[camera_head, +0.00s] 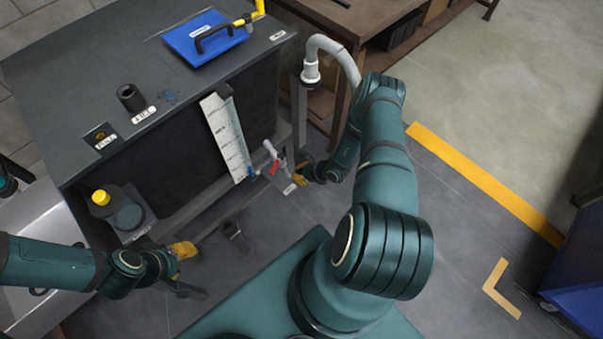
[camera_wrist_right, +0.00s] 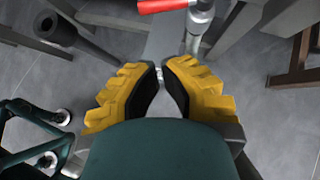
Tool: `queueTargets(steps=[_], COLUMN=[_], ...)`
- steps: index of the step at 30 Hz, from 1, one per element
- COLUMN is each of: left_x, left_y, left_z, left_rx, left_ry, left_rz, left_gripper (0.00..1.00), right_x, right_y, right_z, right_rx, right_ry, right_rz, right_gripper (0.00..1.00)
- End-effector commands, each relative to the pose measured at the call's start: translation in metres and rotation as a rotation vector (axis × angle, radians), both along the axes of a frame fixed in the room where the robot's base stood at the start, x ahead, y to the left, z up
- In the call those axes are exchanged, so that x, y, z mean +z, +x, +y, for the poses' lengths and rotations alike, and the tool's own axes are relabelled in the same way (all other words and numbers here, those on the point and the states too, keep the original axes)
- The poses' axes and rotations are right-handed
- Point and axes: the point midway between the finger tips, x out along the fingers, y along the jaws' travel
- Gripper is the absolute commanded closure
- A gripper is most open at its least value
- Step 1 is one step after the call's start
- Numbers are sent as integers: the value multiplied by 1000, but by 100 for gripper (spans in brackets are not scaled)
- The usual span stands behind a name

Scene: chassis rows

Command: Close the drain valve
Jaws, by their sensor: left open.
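The drain valve (camera_head: 284,164) is on the front of the dark bench, low down, with a red lever (camera_head: 274,167) and a pale pipe piece beside it. In the right wrist view the red lever (camera_wrist_right: 165,5) crosses the top edge, partly cut off, beside a grey metal valve body (camera_wrist_right: 200,17). My right gripper (camera_head: 302,175) is just right of the valve, and its yellow fingers (camera_wrist_right: 160,72) are close together below the lever, apart from it. A narrow gap shows between them. My left gripper (camera_head: 192,270) is open and empty, low in front of the bench.
The bench top (camera_head: 100,65) carries a blue lid (camera_head: 205,38) with a black handle. A white gauge panel (camera_head: 227,135) leans at its front. A grey hose (camera_head: 330,45) hangs to the right of the bench. A yellow-capped bottle (camera_head: 118,208) stands low at the left.

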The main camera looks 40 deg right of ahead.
Motion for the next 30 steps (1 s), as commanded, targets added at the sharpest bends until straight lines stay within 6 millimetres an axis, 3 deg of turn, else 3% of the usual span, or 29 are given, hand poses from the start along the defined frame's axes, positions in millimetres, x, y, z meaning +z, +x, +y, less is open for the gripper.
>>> queueTargets(steps=[8,12,18,30], left_x=[-19,-22,-26,-25], left_y=[-1,0,1,2], left_z=[0,0,0,0], left_rx=[-4,-3,-3,-3], left_ry=[0,0,1,1], left_rz=[1,-1,-3,-4], left_gripper=[53,53,53,53], right_x=[-42,-43,-46,-46], right_y=[35,55,68,71], right_z=[19,27,34,35], right_rx=[2,3,1,1], right_ry=[0,0,0,0], right_rz=[-1,-2,0,0], right_gripper=[100,100,100,100])
